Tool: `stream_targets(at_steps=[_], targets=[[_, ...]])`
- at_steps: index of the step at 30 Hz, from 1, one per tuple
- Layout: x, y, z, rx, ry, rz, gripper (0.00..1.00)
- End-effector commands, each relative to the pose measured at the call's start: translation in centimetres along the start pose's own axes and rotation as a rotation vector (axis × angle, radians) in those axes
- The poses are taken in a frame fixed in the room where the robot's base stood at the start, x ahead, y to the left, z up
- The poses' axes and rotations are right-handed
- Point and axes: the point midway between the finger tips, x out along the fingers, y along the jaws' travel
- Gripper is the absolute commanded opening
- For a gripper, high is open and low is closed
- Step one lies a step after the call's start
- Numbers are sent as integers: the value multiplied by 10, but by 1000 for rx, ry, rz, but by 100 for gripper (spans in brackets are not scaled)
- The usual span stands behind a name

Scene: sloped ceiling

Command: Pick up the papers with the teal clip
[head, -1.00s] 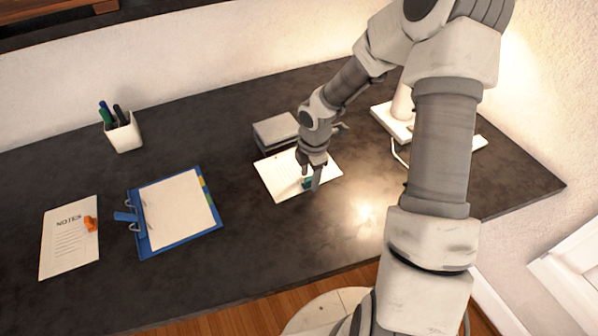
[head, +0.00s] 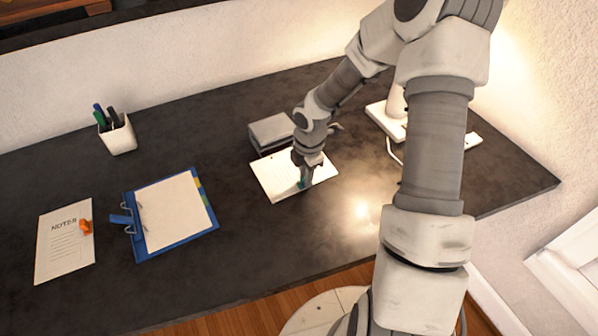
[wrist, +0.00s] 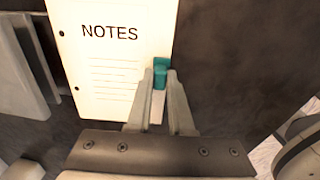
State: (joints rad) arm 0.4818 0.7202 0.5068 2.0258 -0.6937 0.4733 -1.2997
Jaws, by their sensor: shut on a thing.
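The white papers (head: 278,178) lie at the middle of the dark desk in the head view, partly hidden by my gripper. In the wrist view the papers (wrist: 105,60) show the word NOTES, printed lines and punched holes. The teal clip (wrist: 160,74) sits on their right edge. My gripper (wrist: 160,82) is shut on the teal clip, with one finger on each side of it. In the head view my gripper (head: 304,184) points down at the papers, and only a little of the clip shows.
A grey box-like item (head: 272,131) stands right behind the papers. A white lamp (head: 390,118) stands at the right. A blue clipboard (head: 172,213), a NOTES sheet with an orange clip (head: 64,242) and a pen cup (head: 118,137) are at the left.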

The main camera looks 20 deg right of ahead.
Motion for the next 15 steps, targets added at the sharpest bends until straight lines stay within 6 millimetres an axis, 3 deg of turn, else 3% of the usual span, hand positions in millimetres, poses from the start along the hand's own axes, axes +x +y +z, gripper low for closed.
stream_targets(at_steps=[7,13,15], targets=[[-14,2,0,2,-1,2,0],[-46,5,1,1,-2,4,0],[-52,-6,11,6,-2,1,0]])
